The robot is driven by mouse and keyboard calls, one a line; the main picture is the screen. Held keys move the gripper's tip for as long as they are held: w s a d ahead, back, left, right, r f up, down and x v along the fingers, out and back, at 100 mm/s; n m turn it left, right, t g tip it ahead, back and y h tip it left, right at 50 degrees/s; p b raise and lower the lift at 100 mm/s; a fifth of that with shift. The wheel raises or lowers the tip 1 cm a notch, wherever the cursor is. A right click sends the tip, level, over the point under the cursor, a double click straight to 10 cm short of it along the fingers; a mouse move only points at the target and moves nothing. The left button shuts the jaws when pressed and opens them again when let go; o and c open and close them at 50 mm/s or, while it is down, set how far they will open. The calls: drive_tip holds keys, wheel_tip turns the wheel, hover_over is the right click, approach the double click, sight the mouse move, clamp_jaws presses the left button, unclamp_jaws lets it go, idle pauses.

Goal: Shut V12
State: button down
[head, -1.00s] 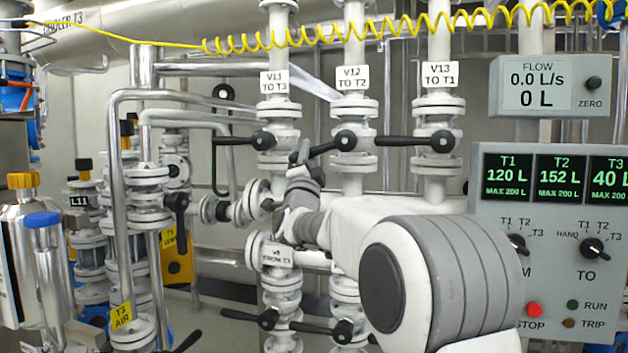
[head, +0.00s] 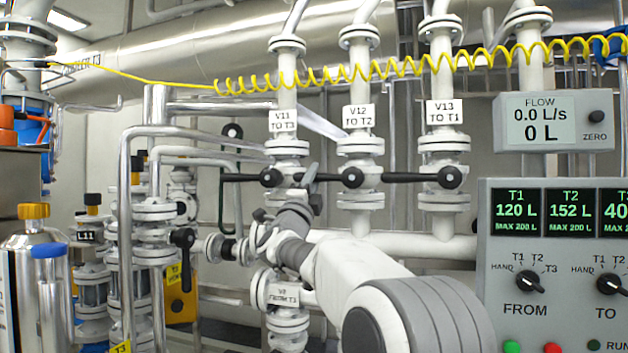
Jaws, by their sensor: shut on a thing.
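Valve V12 (head: 352,177) is on the middle of three vertical white pipes, below its label "V12 TO T2" (head: 359,117). Its black lever (head: 330,178) points left and lies level, across the pipe. My gripper (head: 311,181) is shut on the lever's left end. The fingers are small and dark here, and partly hide the lever's tip. My white and grey arm reaches up to it from the lower right.
V11 (head: 271,178) at left and V13 (head: 449,177) at right also have level levers pointing left; V11 is close to my gripper. A coiled yellow hose (head: 400,70) hangs above. The control panel (head: 560,255) and flow display (head: 541,120) stand at right, reading 0.0 L/s.

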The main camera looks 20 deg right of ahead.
drive_tip(key=shift+s+a+r, duration=0.1)
drive_tip(key=shift+r, duration=0.2)
drive_tip(key=c, duration=0.7)
unclamp_jaws()
drive_tip(key=shift+f, duration=0.15)
drive_tip(key=v, duration=1.7)
drive_tip(key=shift+s, duration=0.15)
drive_tip(key=shift+a, duration=0.1)
